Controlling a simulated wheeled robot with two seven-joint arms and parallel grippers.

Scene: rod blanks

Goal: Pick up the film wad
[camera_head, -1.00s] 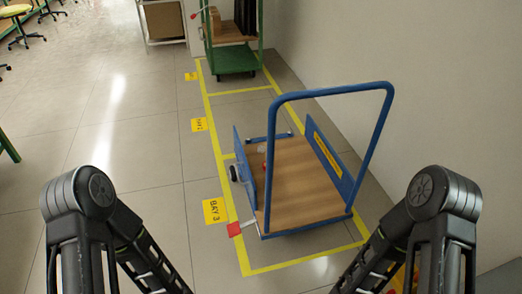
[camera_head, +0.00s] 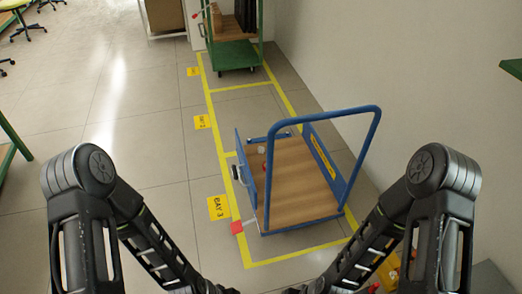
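A small whitish lump (camera_head: 262,150) shows at the far left of the blue cart's wooden deck (camera_head: 300,185); it may be the film wad, but it is too small to tell. A small red thing (camera_head: 264,167) is close to it. Both my arms come in from the bottom corners, with the forearms angled inward toward the bottom middle. Both grippers are below the picture edge and out of view.
The blue cart (camera_head: 375,140) stands in yellow-taped bay 3, its push handle raised on the right. A green cart (camera_head: 234,55) stands farther back.

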